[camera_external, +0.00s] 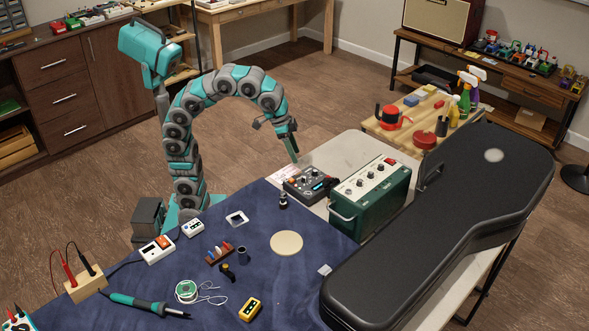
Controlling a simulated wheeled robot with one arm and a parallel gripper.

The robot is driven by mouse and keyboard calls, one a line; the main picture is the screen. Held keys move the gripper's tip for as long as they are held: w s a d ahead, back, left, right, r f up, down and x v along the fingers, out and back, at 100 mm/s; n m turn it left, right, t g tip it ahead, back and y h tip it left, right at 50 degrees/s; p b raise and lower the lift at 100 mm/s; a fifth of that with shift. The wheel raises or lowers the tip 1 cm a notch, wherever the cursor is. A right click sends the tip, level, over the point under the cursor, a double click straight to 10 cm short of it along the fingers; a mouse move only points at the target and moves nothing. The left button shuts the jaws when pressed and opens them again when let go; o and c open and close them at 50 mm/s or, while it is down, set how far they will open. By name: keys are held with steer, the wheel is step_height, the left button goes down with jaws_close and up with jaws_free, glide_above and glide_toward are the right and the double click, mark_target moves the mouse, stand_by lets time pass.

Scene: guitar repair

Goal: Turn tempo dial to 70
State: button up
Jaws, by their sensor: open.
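A small dark box with several knobs and coloured buttons (311,184) sits on the pale table top, to the left of a green amplifier-like unit. It may carry the tempo dial, but the dial and its marks are too small to read. The green unit (371,196) has several knobs and a pale top panel with a handle in front. My gripper (295,158) points down just above the back left of the small dark box, apart from it as far as I can tell. It is open, and I see nothing between its fingers.
A black guitar case (450,215) lies on the right. The blue mat (200,285) holds a round beige disc (287,243), a soldering iron (145,304), a solder spool (187,291) and small meters. A wooden table (385,133) with spray bottles stands behind.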

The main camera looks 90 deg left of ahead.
mark_target(315, 171)
steer(key=w+d+r+p, duration=0.1)
steer(key=w+d+r, duration=0.2)
steer(key=shift+n+t, duration=0.3)
steer(key=shift+n, duration=0.1)
steer(key=shift+x, duration=4)
steer(key=shift+w, duration=0.15)
steer(key=shift+c, duration=0.2)
jaws_close()
